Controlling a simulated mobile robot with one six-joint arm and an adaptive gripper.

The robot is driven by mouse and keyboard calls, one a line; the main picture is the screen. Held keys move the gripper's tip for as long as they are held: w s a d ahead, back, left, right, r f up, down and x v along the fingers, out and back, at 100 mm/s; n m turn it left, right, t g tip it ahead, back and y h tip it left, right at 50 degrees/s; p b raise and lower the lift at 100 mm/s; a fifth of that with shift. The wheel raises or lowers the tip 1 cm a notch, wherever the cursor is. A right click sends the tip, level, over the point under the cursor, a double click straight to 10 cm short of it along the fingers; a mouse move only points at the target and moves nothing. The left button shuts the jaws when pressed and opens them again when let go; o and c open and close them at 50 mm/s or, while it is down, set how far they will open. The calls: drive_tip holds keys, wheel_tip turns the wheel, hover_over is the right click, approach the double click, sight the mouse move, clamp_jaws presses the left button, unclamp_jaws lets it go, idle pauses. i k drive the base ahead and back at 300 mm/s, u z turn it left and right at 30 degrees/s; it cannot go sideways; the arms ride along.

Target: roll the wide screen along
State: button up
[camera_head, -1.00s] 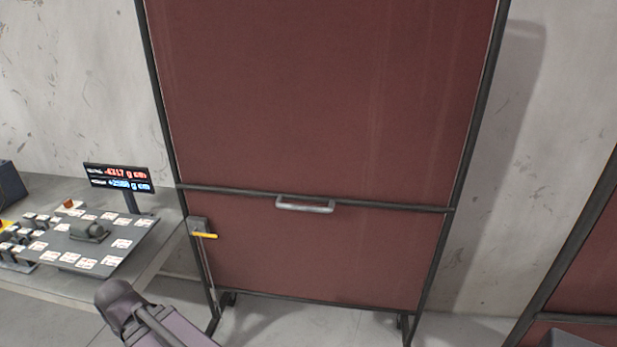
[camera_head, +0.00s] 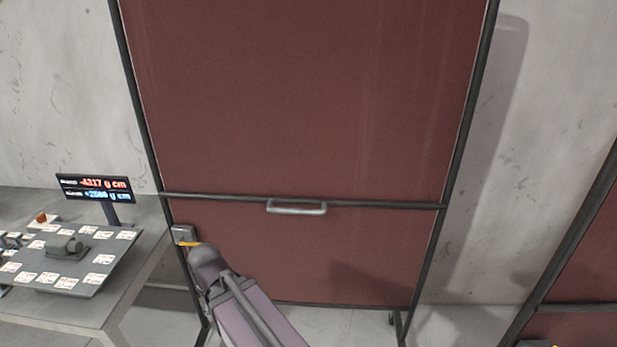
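The wide screen (camera_head: 310,100) is a tall dark red panel in a black frame, upright on feet in the middle of the view. A grey handle (camera_head: 297,207) sits on its crossbar. A grey latch box (camera_head: 184,234) with a yellow lever (camera_head: 188,244) is on its left post. The dark rounded end and purple link of my arm are in front of the screen's lower left, over part of the lever. My gripper's fingers cannot be made out, so I cannot tell whether it touches the lever.
A grey table (camera_head: 150,262) at the left holds a tilted board of cards (camera_head: 110,245) and a digital display (camera_head: 95,187). A concrete wall (camera_head: 560,110) is behind. Another dark red framed panel (camera_head: 590,270) stands at the right edge. Bare floor shows below the screen.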

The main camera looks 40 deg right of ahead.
sight(311, 144)
drive_tip(key=z, duration=0.85)
drive_tip(key=k, duration=0.95)
drive_tip(key=u, duration=0.1)
drive_tip(key=i, duration=0.7)
drive_tip(key=z, duration=0.1)
